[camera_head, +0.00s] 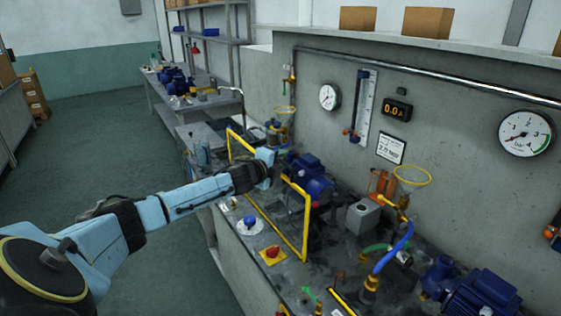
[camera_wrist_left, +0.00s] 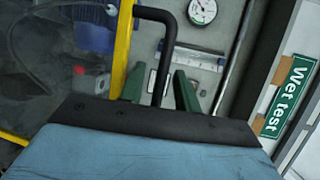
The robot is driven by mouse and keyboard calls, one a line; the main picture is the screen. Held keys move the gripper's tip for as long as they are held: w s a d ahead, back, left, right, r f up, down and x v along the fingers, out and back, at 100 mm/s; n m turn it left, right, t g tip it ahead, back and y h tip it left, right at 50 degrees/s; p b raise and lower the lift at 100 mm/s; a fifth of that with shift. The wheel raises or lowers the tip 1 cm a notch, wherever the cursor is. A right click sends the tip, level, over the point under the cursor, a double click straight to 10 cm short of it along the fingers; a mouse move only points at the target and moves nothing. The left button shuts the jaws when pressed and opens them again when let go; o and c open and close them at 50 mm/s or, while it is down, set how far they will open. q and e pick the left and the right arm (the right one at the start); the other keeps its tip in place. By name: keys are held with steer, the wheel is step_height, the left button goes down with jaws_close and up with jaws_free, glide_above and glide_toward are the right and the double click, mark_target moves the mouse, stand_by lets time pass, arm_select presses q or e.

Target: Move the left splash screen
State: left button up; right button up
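The left splash screen is a clear panel in a yellow frame (camera_head: 306,225), standing upright at the front of the bench. My left arm reaches across its top edge. In the left wrist view its yellow frame bar (camera_wrist_left: 122,50) runs up on the left, with a black bent handle (camera_wrist_left: 158,22) beside it. My left gripper (camera_head: 274,152) is at the screen's top. In the wrist view its green fingers (camera_wrist_left: 160,85) stand apart, with the handle bar between them and gaps showing on both sides. The fingertips are hard to see in the head view. My right gripper is not in view.
Behind the screen stands a blue pump motor (camera_head: 308,178). A grey box (camera_head: 362,217), a yellow funnel ring (camera_head: 412,175) and a blue hose (camera_head: 394,248) lie to the right. A red knob on a yellow plate (camera_head: 272,254) is at the bench front. Open floor lies left.

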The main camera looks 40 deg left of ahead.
mark_target(280, 217)
arm_select(q)
steer(key=shift+c, duration=0.2)
jaws_close()
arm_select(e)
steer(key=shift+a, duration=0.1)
arm_select(q)
steer(key=shift+f, duration=0.15)
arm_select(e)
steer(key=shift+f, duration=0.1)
